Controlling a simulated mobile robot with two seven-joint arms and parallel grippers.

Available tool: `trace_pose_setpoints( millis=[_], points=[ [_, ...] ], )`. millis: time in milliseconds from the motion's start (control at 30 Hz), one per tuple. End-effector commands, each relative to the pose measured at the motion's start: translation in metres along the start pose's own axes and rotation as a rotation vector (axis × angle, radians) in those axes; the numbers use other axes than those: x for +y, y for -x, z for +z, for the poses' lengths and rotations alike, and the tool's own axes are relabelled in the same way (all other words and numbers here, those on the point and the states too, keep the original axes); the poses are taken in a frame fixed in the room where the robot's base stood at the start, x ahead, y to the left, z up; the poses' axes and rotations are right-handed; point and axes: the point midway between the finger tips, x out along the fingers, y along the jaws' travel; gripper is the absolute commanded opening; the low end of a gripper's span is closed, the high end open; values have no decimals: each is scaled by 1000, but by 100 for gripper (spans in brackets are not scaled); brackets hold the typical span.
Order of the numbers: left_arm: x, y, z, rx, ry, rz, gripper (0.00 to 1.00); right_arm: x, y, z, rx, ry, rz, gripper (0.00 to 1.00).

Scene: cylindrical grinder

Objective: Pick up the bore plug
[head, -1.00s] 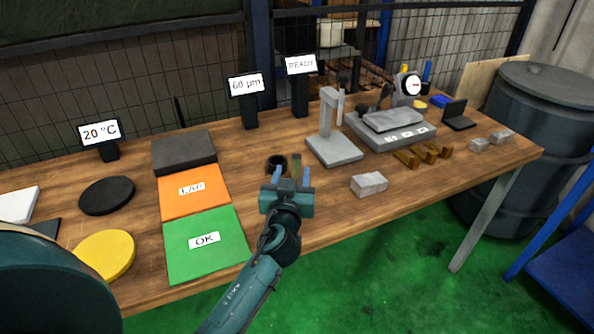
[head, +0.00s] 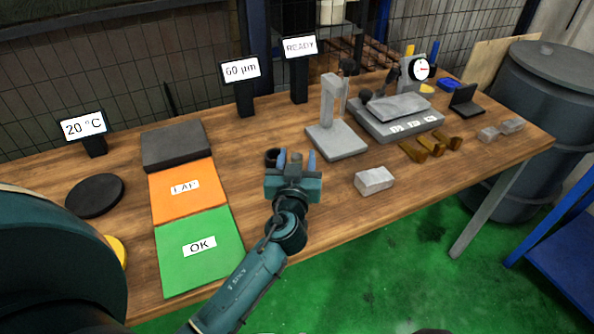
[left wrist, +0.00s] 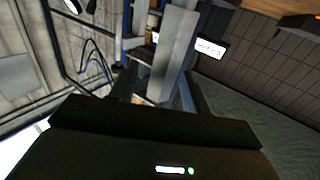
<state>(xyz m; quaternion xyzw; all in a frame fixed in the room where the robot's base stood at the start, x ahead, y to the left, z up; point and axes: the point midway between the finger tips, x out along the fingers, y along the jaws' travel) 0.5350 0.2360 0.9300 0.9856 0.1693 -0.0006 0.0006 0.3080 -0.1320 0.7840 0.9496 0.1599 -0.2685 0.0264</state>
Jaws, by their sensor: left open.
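A dark hollow ring (head: 272,156) stands just left of the fingers. In the left wrist view the fingers show only as dark shapes, with a grey upright bar (left wrist: 173,55) beyond them. My right gripper is not in view.
A grey stand (head: 337,142) is close at the right, with a grey block (head: 374,181) before it. The orange LAP mat (head: 183,190) and green OK mat (head: 199,262) lie left. Signs (head: 241,70) stand behind. Bare wood lies between.

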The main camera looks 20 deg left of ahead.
Motion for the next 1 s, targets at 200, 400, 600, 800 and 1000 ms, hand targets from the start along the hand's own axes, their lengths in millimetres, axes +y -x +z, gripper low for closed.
trace_pose_setpoints(
  millis=[200, 400, 600, 800, 1000],
  points=[
    [0, 0, 0, 0, 0, 0, 47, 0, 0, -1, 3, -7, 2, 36],
    [0, 0, 0, 0, -1, 0, 31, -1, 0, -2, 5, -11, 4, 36],
    [0, 0, 0, 0, -1, 0, 15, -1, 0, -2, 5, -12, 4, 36],
    [0, 0, 0, 0, -1, 0, 0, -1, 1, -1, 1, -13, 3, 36],
    [0, 0, 0, 1, -1, 0, 0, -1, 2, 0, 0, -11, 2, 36]
  ],
)
